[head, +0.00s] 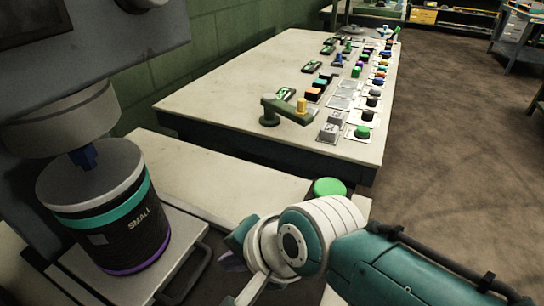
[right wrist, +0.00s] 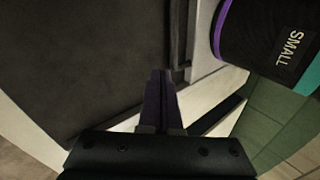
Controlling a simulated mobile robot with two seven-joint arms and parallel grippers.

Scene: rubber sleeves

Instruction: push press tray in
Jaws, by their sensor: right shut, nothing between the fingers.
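The press tray (head: 178,237) is a light plate with a dark loop handle (head: 205,262) at lower left in the head view. A black cylinder marked SMALL (head: 125,235), with teal and purple bands and a grey top, stands upright on it. The round press head (head: 62,115) hangs above and behind it. My right gripper (head: 232,262) is right of the handle, partly hidden by its own wrist. In the right wrist view its dark fingers (right wrist: 160,98) are shut and empty, near the tray edge (right wrist: 204,45) and cylinder (right wrist: 265,40). Contact cannot be told. My left gripper is out of view.
A green round button (head: 330,187) sits on the bench just beyond my right wrist. A pale table (head: 220,85) behind carries several buttons, switches and a green lever (head: 285,112). A green wall stands at left. Open brown floor (head: 455,140) lies to the right.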

